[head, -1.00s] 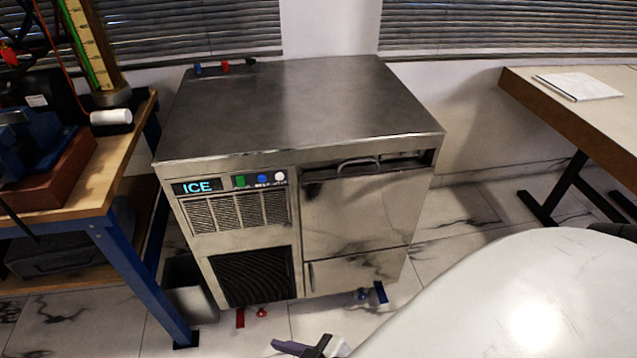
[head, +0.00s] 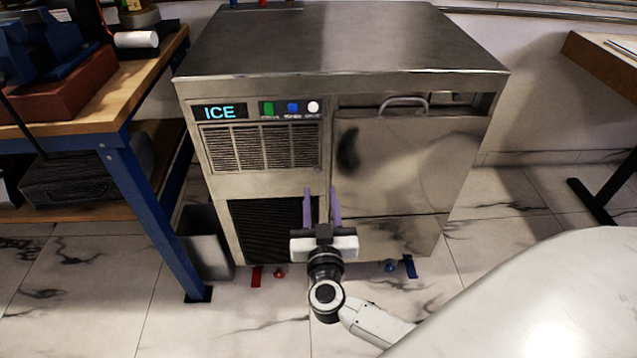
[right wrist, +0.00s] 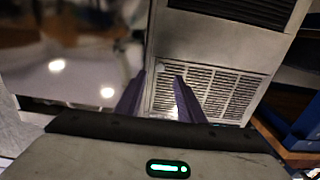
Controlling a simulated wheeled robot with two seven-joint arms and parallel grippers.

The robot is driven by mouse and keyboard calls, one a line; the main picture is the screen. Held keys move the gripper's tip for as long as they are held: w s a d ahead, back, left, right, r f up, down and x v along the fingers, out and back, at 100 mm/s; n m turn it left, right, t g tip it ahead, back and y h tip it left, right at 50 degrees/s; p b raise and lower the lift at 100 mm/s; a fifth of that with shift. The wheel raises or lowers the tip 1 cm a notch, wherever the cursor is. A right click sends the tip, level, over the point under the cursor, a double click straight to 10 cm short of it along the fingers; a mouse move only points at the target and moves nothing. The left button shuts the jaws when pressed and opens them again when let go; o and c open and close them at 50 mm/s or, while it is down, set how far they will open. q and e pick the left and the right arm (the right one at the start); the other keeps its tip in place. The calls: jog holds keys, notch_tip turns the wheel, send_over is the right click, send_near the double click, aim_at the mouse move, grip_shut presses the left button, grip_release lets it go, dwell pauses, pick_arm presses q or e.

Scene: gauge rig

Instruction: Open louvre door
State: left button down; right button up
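The ice machine's left front has a dark slatted louvre panel (head: 268,228) low down and a silver slatted grille (head: 262,147) above it. Both look closed and flush; I cannot tell which is the door. My right gripper (head: 321,190) is in front of the machine, by the dark panel's upper right edge, its purple fingers apart around a narrow upright strip. Contact cannot be told. In the right wrist view the dark panel (right wrist: 240,9) is at the top, the silver grille (right wrist: 212,92) below it, and the open gripper (right wrist: 159,76) reaches toward the metal front. My left gripper is out of view.
A handled metal door (head: 400,160) fills the machine's upper right front. A wooden bench (head: 143,92) with a blue leg stands close on the left, with a grey bin (head: 203,243) beside it. A white rounded surface covers the lower right. Tiled floor lies in front.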

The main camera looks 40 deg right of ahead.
aim_at(318, 173)
jog(key=b+x, duration=0.1)
jog(key=x, duration=0.5)
jog(key=shift+w+d+b, duration=0.1)
jog(key=shift+w+b, duration=0.1)
jog(key=shift+b, duration=0.15)
jog(key=shift+c, duration=0.3)
grip_shut()
